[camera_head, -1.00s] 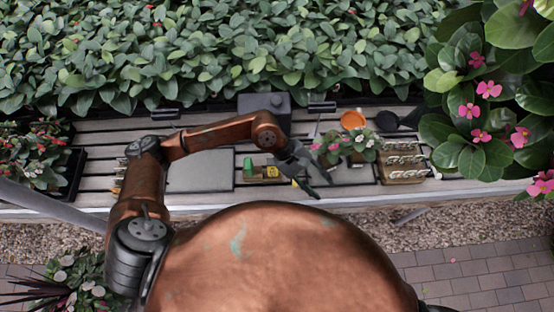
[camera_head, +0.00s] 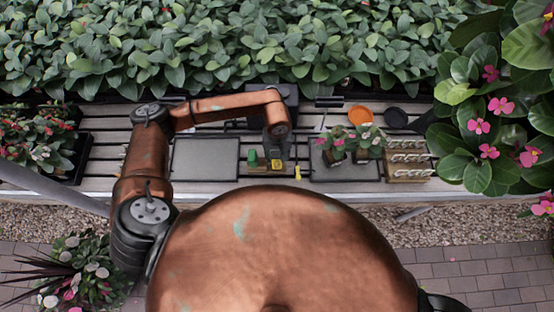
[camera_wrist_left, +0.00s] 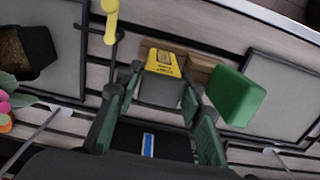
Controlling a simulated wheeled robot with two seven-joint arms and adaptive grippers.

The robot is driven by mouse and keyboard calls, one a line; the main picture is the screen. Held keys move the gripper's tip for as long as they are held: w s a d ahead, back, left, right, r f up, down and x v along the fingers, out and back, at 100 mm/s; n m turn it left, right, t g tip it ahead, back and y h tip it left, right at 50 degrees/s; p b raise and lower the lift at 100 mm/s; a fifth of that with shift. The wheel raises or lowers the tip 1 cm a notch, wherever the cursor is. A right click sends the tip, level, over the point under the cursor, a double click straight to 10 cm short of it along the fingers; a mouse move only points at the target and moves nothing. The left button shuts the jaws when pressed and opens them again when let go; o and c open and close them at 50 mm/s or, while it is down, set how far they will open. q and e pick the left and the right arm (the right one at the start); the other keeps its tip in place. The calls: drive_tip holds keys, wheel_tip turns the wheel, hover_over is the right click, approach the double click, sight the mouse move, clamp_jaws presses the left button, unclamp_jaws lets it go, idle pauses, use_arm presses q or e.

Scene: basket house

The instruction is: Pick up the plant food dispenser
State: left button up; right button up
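The plant food dispenser seems to be the small yellow-labelled item (camera_head: 277,166) on the slatted bench; its yellow label (camera_wrist_left: 163,62) also shows in the left wrist view. My left gripper (camera_head: 277,151) points down right over it. In the wrist view the two fingers of the left gripper (camera_wrist_left: 162,88) are apart, one on each side of the item's grey part. I cannot tell whether they touch it. A green block-like item (camera_wrist_left: 237,95) stands just right of the fingers. My right gripper is not in view.
A yellow-headed tool (camera_wrist_left: 111,22) stands close left of the fingers. Grey trays (camera_head: 205,160) lie on both sides. Potted flowers (camera_head: 352,142) and a wooden rack (camera_head: 407,165) stand to the right. A dense hedge (camera_head: 250,45) lines the back.

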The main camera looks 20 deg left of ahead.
use_arm(q)
wheel_tip(320, 180, down, 5)
drive_tip(key=shift+r, duration=0.15)
drive_tip(key=c, duration=0.9)
drive_tip(key=shift+r, duration=0.1)
